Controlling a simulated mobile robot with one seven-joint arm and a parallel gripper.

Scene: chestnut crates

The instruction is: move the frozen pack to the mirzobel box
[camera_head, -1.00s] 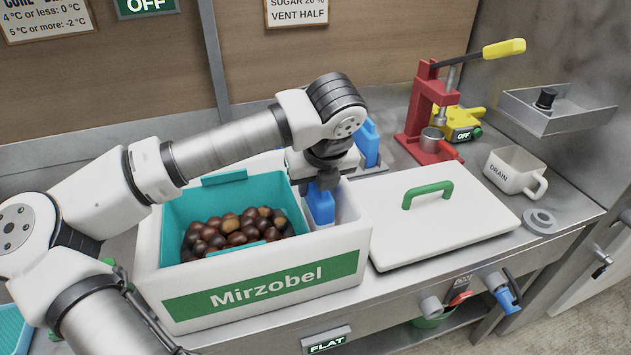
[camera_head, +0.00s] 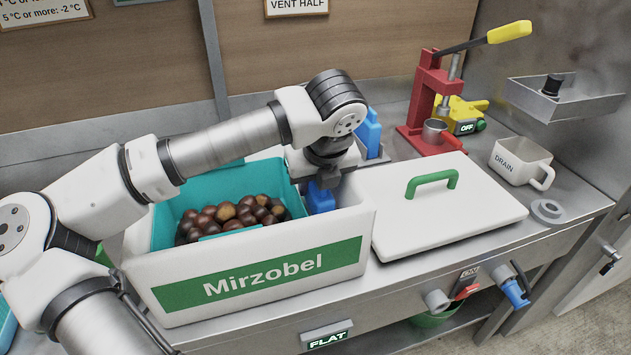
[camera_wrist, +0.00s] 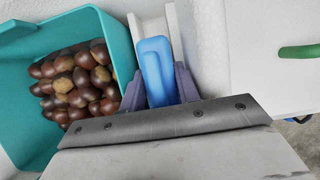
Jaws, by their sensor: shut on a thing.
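The white Mirzobel box (camera_head: 262,277) stands open on the steel counter, with a green name label on its front. A teal bin (camera_head: 177,216) full of chestnuts (camera_head: 232,213) sits in its left part. My gripper (camera_head: 322,190) is at the right part of the box, beside the bin. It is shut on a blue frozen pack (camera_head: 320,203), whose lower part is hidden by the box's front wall. In the wrist view the blue pack (camera_wrist: 156,72) lies between the two fingers, over the narrow space right of the teal bin.
A second blue pack (camera_head: 372,133) stands in a metal holder behind the box. The white lid (camera_head: 449,213) with a green handle lies to the right. A red press (camera_head: 430,105), a yellow device (camera_head: 462,113) and a white drain mug (camera_head: 520,163) stand farther back right.

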